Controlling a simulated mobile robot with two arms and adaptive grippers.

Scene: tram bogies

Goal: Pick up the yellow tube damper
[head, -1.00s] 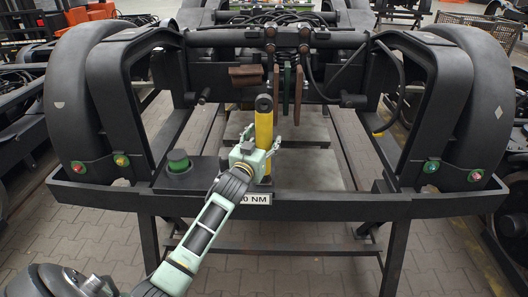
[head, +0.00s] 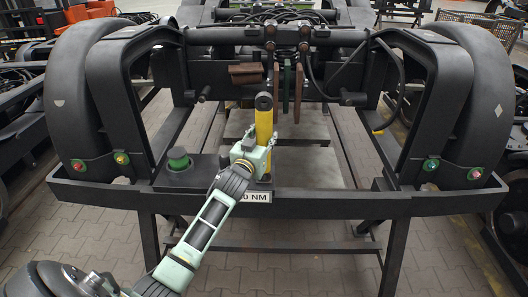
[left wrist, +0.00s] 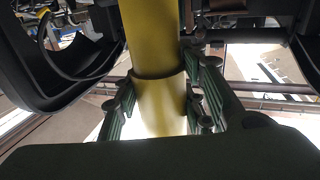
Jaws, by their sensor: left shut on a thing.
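The yellow tube damper (head: 264,125) stands nearly upright at the front beam of the bogie frame, with a dark eye at its top. It also fills the middle of the left wrist view (left wrist: 152,60), where a collar runs round the tube. My left gripper (head: 260,150) is shut on the damper's lower part, with its green fingers (left wrist: 160,105) on both sides of the tube. My right gripper is not in view.
Brown and green hanging plates (head: 287,92) are close behind the damper.

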